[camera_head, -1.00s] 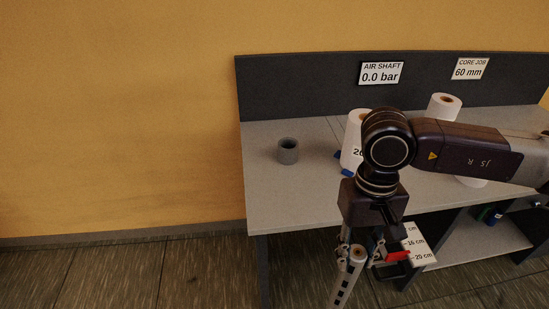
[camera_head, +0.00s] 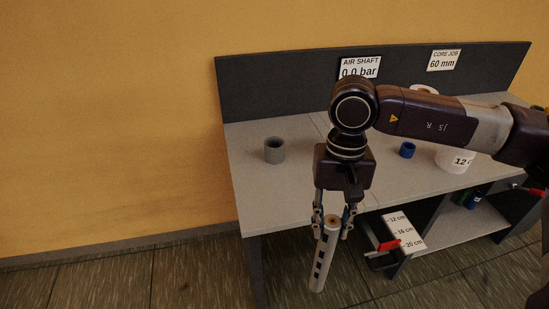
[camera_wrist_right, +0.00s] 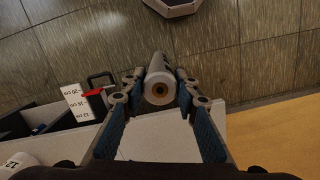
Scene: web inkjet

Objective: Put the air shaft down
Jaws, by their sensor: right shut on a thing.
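The air shaft (camera_head: 322,258) is a pale grey cylinder with black marks along its side and a brownish end at the top. My right gripper (camera_head: 333,222) is shut on it near its upper end. The shaft hangs down, slightly tilted, in front of the desk's front edge, above the floor in the picture. In the right wrist view the shaft (camera_wrist_right: 159,72) lies between the two fingers (camera_wrist_right: 159,88) with its round end facing the camera. A sign reading AIR SHAFT 0.0 bar (camera_head: 360,68) is on the back panel. My left gripper is not in view.
The grey desk (camera_head: 255,185) bears a grey ring (camera_head: 274,150), a blue ring (camera_head: 407,150) and a white roll (camera_head: 453,161). Below its front are a 12-16-20 cm card (camera_head: 405,230) and a red-handled black part (camera_head: 388,246). Floor at left is clear.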

